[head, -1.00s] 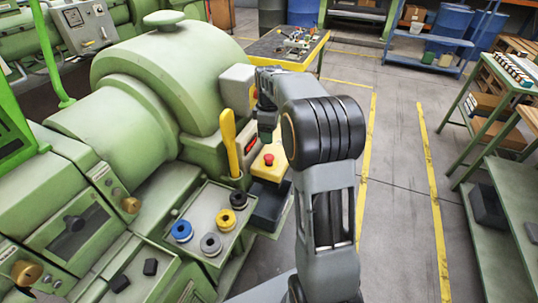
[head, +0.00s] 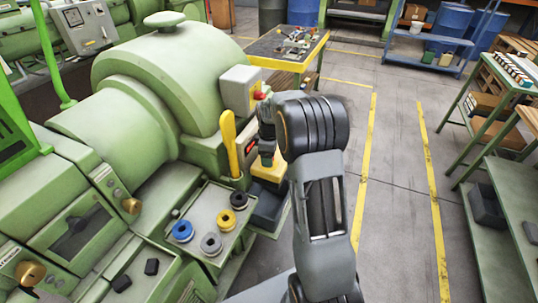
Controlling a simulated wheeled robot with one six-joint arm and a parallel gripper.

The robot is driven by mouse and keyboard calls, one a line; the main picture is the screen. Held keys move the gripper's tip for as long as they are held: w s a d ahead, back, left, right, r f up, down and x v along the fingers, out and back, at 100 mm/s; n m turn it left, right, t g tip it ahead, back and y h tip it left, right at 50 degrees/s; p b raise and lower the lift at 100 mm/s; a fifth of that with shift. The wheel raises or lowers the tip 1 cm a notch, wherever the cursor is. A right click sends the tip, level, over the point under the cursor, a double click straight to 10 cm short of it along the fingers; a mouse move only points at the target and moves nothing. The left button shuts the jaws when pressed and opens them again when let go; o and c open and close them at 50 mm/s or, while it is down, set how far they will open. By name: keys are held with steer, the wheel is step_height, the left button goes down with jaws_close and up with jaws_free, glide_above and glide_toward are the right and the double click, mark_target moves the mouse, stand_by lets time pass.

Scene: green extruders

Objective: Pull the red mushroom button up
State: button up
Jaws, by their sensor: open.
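The yellow button box (head: 265,174) stands beside the green machine, in the middle of the head view. The red mushroom button on its top is hidden behind my gripper. My gripper (head: 266,161) points down over the top of this box and is open. I cannot tell whether its fingers are around the button or touching it. A second red button (head: 259,95) shows on a yellow patch on the side of the grey box (head: 240,88) above, just behind my wrist.
A yellow lever (head: 229,142) stands just left of my gripper. A tray (head: 208,207) with yellow, blue and grey spools is in front. The large green machine (head: 150,80) fills the left. Open floor (head: 400,150) lies to the right.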

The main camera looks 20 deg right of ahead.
steer(key=shift+c, duration=0.2)
steer(key=c, duration=1.2)
steer(key=shift+w+r, duration=0.1)
steer(key=shift+r, duration=0.55)
jaws_close()
steer(key=o, duration=1.2)
jaws_free()
steer(key=shift+o, duration=0.2)
step_height(320, 180, up, 14)
steer(key=shift+f, duration=0.1)
